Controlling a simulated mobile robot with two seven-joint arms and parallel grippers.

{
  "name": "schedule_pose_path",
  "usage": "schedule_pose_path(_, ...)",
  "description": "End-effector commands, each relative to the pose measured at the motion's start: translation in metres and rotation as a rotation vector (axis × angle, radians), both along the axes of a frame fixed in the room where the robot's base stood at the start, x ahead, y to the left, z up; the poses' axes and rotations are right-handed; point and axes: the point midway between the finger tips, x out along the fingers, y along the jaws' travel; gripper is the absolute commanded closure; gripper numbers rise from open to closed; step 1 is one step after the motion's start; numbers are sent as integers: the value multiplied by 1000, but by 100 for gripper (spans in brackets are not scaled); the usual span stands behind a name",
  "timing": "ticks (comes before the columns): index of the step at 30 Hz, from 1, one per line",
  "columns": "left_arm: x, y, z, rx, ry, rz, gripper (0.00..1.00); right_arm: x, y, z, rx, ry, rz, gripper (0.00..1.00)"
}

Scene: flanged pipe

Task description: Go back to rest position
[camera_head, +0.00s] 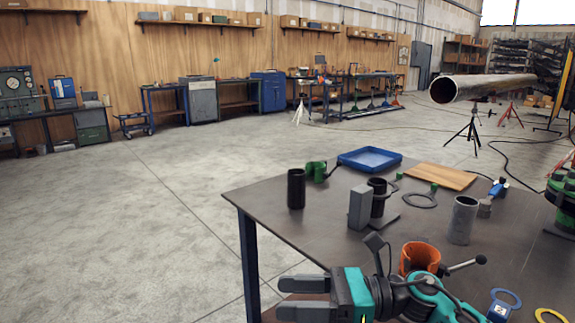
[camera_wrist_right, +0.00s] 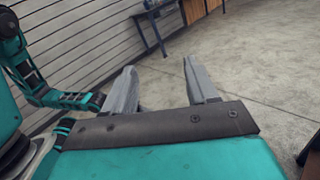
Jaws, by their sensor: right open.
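My right gripper (camera_head: 303,297) is at the bottom of the head view, in front of the workbench's near left corner, pointing left. Its two grey fingers are apart with nothing between them. In the right wrist view its fingers (camera_wrist_right: 160,75) are also apart, with bare floor and a wall beyond them. Teal links of my own body show at the left of that view. My left gripper does not show in either view.
The dark workbench (camera_head: 262,208) holds a black cylinder (camera_head: 296,189), a blue tray (camera_head: 345,163), a grey pipe piece (camera_head: 462,220), an orange cup-like part (camera_head: 420,257) and a wooden board (camera_head: 440,176). A long pipe (camera_head: 480,86) rests on stands behind. Floor left of the bench is clear.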

Motion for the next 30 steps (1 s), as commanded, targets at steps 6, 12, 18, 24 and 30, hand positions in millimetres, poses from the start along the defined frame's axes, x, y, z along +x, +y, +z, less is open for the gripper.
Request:
schedule_pose_path(6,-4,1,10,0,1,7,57,8,-13,1,468,726,-270,43)
schedule_pose_path(12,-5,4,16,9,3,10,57,9,-65,-53,914,1419,-500,43)
schedule_pose_path(18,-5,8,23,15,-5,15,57,-37,-123,-144,1409,2055,-728,43)
schedule_pose_path(24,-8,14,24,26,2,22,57,-108,-156,-211,-1792,-2381,878,43)
schedule_pose_path(30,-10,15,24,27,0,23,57,-136,-164,-230,-1727,-2200,826,43)
